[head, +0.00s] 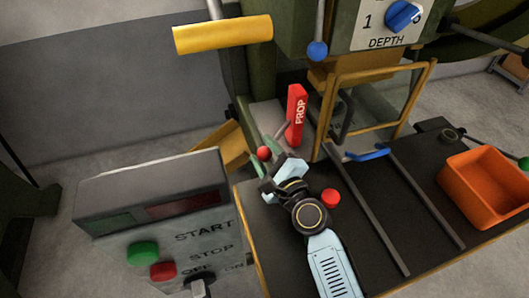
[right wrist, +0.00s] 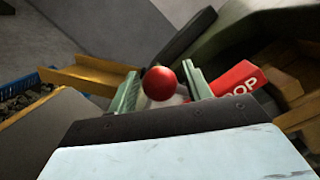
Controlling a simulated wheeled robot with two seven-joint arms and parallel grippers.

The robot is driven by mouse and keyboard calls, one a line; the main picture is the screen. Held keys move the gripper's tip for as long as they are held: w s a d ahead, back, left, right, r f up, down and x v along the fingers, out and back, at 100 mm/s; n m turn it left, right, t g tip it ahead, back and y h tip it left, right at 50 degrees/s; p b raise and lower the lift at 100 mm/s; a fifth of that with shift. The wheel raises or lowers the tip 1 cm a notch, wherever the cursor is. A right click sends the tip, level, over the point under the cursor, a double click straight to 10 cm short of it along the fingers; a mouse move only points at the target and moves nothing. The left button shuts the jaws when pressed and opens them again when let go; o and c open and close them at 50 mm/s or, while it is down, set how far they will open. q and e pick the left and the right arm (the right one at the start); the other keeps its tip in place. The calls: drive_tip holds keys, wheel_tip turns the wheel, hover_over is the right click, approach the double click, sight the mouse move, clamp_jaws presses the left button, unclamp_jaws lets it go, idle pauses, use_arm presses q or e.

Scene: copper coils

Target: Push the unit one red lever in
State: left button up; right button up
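A red ball knob (head: 264,153), which looks like the end of the red lever, shows beside the red PROP block in the head view. In the right wrist view the red ball (right wrist: 161,83) sits between the two pale green fingers, with its shaft largely hidden. My right gripper (head: 269,154) is open, with its fingers on either side of the ball. I cannot tell whether they touch it. A second red knob (head: 330,197) shows to the right of my right wrist in the head view. My left gripper is not in view.
The upright red PROP block (head: 297,115) stands close beyond the gripper. A grey START/STOP control box (head: 150,205) is at left. An orange bin (head: 483,185) sits on the dark table.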

sight(280, 133)
clamp_jaws()
drive_tip(key=d, duration=0.1)
drive_tip(key=w+d, duration=0.1)
drive_tip(key=d, duration=0.3)
drive_tip(key=shift+w+d, duration=0.15)
drive_tip(key=shift+w, duration=0.25)
drive_tip(key=shift+o, duration=0.8)
unclamp_jaws()
drive_tip(key=shift+d, duration=0.1)
